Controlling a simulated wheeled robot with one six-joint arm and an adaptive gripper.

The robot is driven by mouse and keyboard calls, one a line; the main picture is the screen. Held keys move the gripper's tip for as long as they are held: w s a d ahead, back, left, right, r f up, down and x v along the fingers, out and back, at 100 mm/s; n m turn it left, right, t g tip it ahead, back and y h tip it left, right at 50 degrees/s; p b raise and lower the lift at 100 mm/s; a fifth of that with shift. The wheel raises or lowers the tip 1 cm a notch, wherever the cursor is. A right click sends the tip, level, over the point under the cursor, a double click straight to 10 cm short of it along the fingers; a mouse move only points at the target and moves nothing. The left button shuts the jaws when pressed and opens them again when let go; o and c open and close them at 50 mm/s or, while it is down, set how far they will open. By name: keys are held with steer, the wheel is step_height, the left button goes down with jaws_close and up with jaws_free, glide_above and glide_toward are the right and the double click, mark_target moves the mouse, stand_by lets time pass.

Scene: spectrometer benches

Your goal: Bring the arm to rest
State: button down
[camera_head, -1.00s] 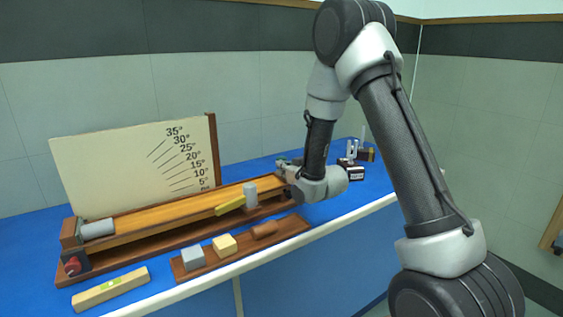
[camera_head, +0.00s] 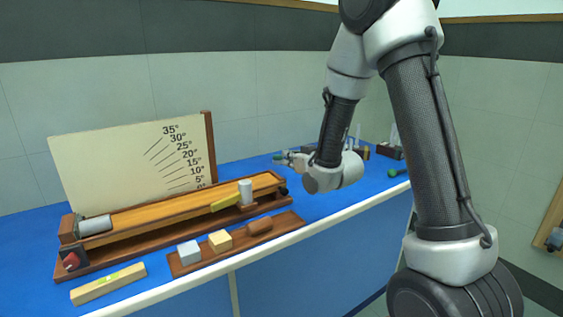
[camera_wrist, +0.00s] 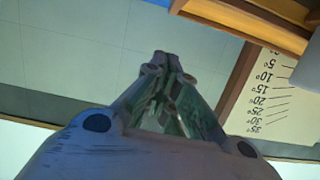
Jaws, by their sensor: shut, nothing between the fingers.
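My gripper (camera_head: 286,158) is at the end of my arm, above the blue bench top and just right of the wooden ramp's raised end in the head view. It points left and back, and is small there. In the wrist view my gripper (camera_wrist: 163,62) has its fingertips together, with nothing held. My arm is bent, with its elbow high at the top of the head view and partly cut off.
A wooden ramp (camera_head: 150,213) with an angle board (camera_head: 110,165) stands on the blue bench (camera_head: 330,205). A block tray (camera_head: 287,222) and a level (camera_head: 108,284) lie in front. Small apparatus (camera_head: 390,151) stands at the back right.

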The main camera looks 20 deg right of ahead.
steer(key=s+d+f+g, duration=0.1)
steer(key=s+f, duration=0.1)
steer(key=f, duration=0.1)
steer(key=s+d+f+g+h, duration=0.1)
steer(key=s+f+g, duration=0.1)
steer(key=s+f, duration=0.1)
steer(key=s+d+f+g+h, duration=0.1)
steer(key=s+f+g, duration=0.1)
steer(key=f, duration=0.1)
steer(key=shift+s+d+f, duration=0.15)
steer(key=shift+s+d, duration=0.05)
steer(key=shift+d, duration=0.15)
steer(key=s+d+r+m+g+h, duration=0.1)
steer(key=s+d+r+g+h, duration=0.15)
steer(key=s, duration=0.55)
steer(key=s+d+r+m+g+h, duration=0.1)
steer(key=s+d+g, duration=0.3)
steer(key=s, duration=0.4)
steer(key=s+d+r+m+t, duration=0.1)
steer(key=s+d+r, duration=0.1)
steer(key=s+r, duration=1.2)
steer(key=shift+s+r+y, duration=0.3)
steer(key=shift+r+y, duration=0.05)
steer(key=shift+r, duration=0.25)
